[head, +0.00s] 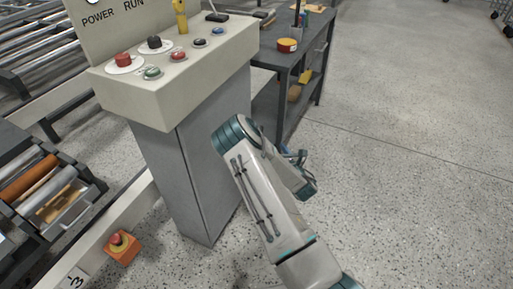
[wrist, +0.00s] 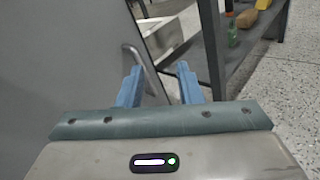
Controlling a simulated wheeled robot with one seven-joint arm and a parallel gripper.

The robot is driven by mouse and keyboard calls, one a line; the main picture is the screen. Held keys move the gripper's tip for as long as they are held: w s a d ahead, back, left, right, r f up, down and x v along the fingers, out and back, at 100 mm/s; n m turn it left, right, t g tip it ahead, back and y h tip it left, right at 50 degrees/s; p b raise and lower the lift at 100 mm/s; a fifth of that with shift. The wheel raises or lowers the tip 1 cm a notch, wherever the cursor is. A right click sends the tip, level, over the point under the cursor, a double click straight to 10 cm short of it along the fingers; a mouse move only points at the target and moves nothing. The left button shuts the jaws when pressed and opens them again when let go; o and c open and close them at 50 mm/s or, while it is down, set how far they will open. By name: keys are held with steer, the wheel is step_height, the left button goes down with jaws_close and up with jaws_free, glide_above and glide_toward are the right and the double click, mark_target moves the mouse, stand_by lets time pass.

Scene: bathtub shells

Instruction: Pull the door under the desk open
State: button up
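The control desk (head: 190,65) stands upright on a grey pedestal (head: 180,190). The pedestal's right side is partly hidden behind my arm. In the wrist view a large flat grey panel (wrist: 60,60) fills the left; I cannot tell surely whether it is the door. A slim curved metal bar (wrist: 143,68), possibly a handle, shows just beyond my left finger. Whether a finger touches the bar is unclear. In the head view my arm largely hides the gripper.
Speckled floor (head: 420,150) is clear at right.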

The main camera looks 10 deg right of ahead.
step_height(320, 180, down, 4)
steer(key=s+a+n+y+b, duration=0.1)
steer(key=s+a+n+y, duration=0.15)
steer(key=n, duration=0.25)
steer(key=b+x, duration=0.3)
steer(key=x, duration=1.1)
steer(key=shift+f+y, duration=0.2)
steer(key=shift+y, duration=0.15)
jaws_close()
